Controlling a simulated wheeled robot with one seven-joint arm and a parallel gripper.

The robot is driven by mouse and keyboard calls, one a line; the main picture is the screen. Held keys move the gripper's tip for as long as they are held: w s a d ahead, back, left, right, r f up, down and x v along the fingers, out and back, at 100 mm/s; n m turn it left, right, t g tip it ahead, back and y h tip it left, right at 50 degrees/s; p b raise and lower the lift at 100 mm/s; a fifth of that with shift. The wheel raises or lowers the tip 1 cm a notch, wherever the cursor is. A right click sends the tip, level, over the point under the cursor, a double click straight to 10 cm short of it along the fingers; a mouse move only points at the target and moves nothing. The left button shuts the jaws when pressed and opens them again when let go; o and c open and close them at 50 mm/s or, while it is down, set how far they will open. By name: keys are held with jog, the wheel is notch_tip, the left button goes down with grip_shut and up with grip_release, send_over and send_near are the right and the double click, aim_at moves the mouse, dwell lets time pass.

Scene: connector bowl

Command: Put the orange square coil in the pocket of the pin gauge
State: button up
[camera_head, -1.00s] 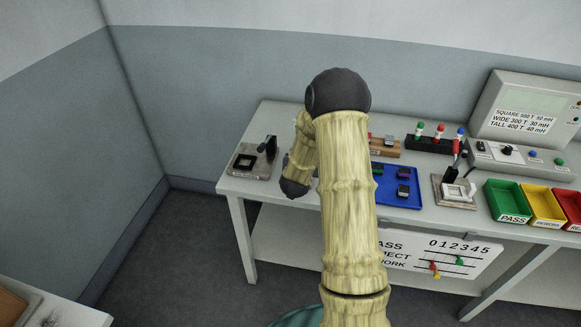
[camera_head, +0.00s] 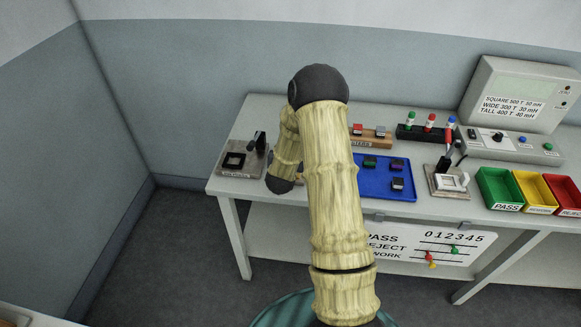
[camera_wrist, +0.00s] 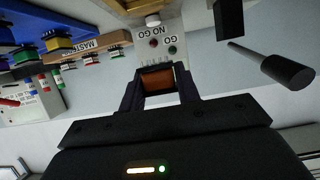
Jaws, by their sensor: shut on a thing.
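My gripper (camera_wrist: 160,92) shows in the wrist view, its two dark fingers shut on the orange square coil (camera_wrist: 158,78). The coil sits between the fingertips, with part of it hidden by them. Beyond it is a pale box (camera_wrist: 160,40) marked GO and NO GO, with a red and a green button or lamp. A brownish block (camera_wrist: 132,6) is cut off at the top edge beside this box; it may be part of the pin gauge, but its pocket cannot be made out. In the head view my arm hides the gripper, the coil and this box.
A fixture (camera_head: 226,170) with a dark square and upright lever stands at the bench's left end. Right of my arm are a blue tray (camera_head: 372,188) of coils, a masters rack (camera_head: 376,143), a white-topped fixture (camera_head: 436,190) and a green bin (camera_head: 499,190).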

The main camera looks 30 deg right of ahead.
jog(key=shift+w+d+f, duration=0.1)
jog(key=shift+d+f, duration=0.05)
jog(key=shift+f, duration=1.1)
